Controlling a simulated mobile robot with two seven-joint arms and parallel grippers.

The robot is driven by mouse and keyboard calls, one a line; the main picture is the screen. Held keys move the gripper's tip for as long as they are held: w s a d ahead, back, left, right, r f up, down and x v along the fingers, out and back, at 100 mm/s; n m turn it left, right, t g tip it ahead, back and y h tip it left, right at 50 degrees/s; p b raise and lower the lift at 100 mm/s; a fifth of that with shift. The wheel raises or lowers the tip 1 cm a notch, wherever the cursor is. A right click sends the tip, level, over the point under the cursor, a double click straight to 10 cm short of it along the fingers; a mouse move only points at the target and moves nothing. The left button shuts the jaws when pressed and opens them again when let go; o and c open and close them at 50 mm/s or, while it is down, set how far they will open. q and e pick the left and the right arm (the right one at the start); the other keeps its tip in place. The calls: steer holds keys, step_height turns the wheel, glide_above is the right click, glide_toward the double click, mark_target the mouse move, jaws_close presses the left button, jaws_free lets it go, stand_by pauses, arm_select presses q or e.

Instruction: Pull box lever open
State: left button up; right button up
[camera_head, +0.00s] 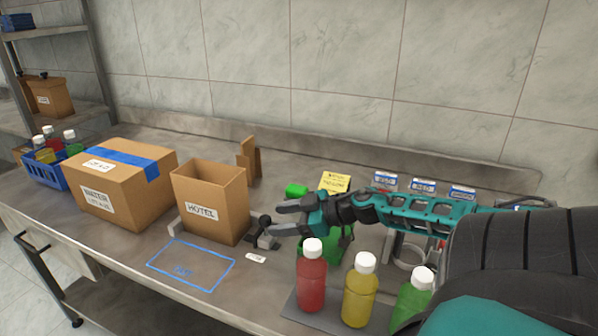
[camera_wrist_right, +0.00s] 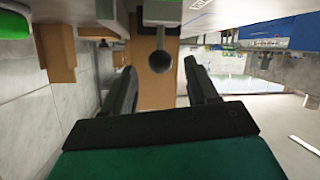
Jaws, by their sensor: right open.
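The open brown box labelled HOTEL (camera_head: 208,205) stands on the steel counter. A black lever (camera_head: 262,226) with a round knob is at its right front corner. My right gripper (camera_head: 277,220) points left at the lever, just to the right of it, with fingers apart. In the right wrist view, which is upside down, the dark knob of the lever (camera_wrist_right: 160,62) lies ahead between the open fingers (camera_wrist_right: 163,85), and the brown box (camera_wrist_right: 158,92) is behind it. No contact with the knob is visible. My left gripper is not in view.
Bottles with red (camera_head: 311,280), yellow (camera_head: 360,295) and green contents stand in front of my right arm. A closed WATER box (camera_head: 120,190) is left of the HOTEL box. A blue outlined area (camera_head: 190,266) on the counter is empty.

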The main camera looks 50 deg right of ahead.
steer(key=shift+p+v, duration=0.65)
steer(key=shift+v, duration=1.7)
